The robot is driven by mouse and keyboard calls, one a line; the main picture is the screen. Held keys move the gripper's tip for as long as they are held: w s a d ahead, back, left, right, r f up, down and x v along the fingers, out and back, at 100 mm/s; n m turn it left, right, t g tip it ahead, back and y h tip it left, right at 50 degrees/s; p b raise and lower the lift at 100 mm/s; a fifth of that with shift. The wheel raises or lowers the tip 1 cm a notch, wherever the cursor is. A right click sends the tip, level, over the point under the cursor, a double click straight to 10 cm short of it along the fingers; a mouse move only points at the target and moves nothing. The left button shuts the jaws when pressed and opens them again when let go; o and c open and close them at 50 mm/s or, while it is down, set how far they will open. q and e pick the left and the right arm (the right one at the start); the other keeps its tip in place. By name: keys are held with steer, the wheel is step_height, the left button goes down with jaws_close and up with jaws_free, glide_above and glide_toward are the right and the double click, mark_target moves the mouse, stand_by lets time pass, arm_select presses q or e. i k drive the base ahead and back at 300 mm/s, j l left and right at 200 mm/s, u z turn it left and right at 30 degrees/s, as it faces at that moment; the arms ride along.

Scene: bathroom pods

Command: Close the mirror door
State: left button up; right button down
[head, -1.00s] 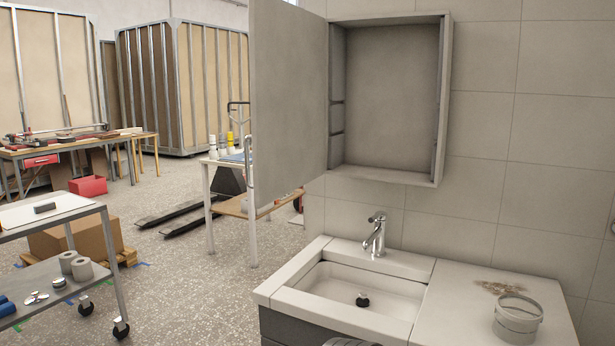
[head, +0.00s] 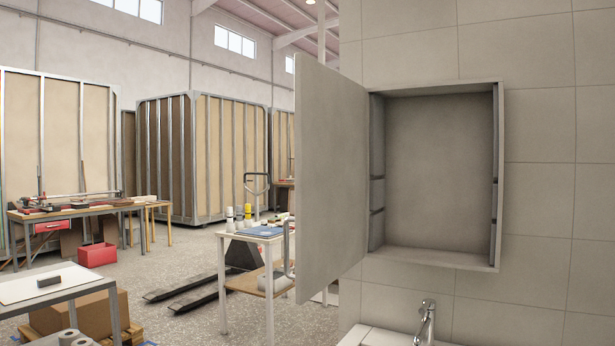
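The mirror door (head: 331,178) stands wide open, swung out to the left of the wall cabinet (head: 503,180). It is hinged on the cabinet's left side, and I see its plain grey face. The cabinet is open and looks empty, with small shelf supports on its inner side walls. It hangs on the tiled wall above the sink. Neither of my grippers shows in the head view, so nothing of mine is seen touching the door.
Below the cabinet, a chrome faucet (head: 425,322) and the sink's back edge (head: 374,336) show at the bottom. A white table (head: 254,236) with bottles stands behind and left of the door.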

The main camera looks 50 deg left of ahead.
mark_target(329, 218)
steer(key=i+j, duration=0.1)
steer(key=j, duration=0.4)
steer(key=j+u, duration=0.1)
steer(key=j, duration=0.4)
steer(key=i+j, duration=0.15)
steer(key=j, duration=0.35)
steer(key=i+j, duration=0.1)
steer(key=j, duration=0.35)
steer(key=i+j+u, duration=0.1)
steer(key=j, duration=0.4)
steer(key=i+j, duration=0.1)
steer(key=j, duration=0.4)
steer(key=k+z, duration=0.1)
